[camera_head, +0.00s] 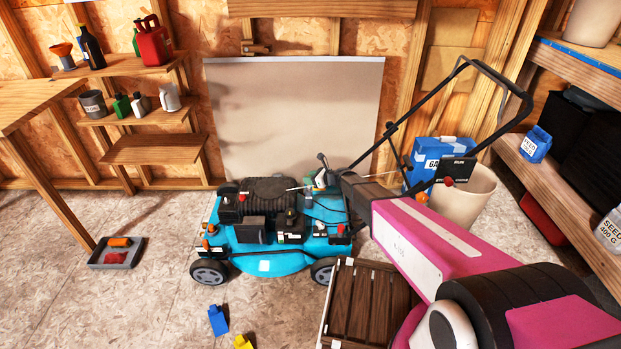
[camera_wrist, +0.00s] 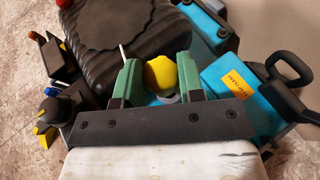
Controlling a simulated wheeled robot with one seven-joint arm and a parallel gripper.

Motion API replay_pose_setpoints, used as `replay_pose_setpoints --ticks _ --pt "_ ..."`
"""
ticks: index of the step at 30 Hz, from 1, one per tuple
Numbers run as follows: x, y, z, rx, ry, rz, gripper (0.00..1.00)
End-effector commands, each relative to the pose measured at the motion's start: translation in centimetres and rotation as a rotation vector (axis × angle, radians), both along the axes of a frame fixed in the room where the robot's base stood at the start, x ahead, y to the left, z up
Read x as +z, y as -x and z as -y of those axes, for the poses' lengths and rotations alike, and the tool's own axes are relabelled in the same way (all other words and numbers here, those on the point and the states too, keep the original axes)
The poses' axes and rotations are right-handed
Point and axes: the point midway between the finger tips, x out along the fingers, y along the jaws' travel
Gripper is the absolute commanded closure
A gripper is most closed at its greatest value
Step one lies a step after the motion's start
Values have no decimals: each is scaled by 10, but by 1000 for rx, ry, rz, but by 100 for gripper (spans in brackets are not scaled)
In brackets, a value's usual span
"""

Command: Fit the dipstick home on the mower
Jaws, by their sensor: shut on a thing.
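The teal mower (camera_head: 275,262) stands on the floor with its black engine (camera_head: 268,190) on top. My gripper (camera_head: 320,180) is above the right part of the mower deck. In the wrist view its green fingers (camera_wrist: 160,80) are shut on the dipstick's round yellow head (camera_wrist: 160,73). A thin pale rod (camera_head: 300,188) sticks out leftward from my gripper, nearly level. Its tip also shows beside the left finger in the wrist view (camera_wrist: 123,52). The ribbed black engine cover (camera_wrist: 115,25) lies beyond the fingers. I cannot make out the dipstick's opening.
A dark slatted crate (camera_head: 365,305) stands on the floor in front, under my arm. A blue can (camera_head: 432,150) and a cream bin (camera_head: 466,195) are right of the mower. A grey tray (camera_head: 117,258) and small blue (camera_head: 218,320) and yellow (camera_head: 243,342) pieces lie on the floor.

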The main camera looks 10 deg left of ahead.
Motion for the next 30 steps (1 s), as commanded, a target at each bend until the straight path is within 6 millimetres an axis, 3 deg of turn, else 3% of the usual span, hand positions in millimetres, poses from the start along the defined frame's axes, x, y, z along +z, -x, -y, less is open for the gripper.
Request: replay_pose_setpoints --ticks 30 --pt "-22 0 0 0 0 -1 91"
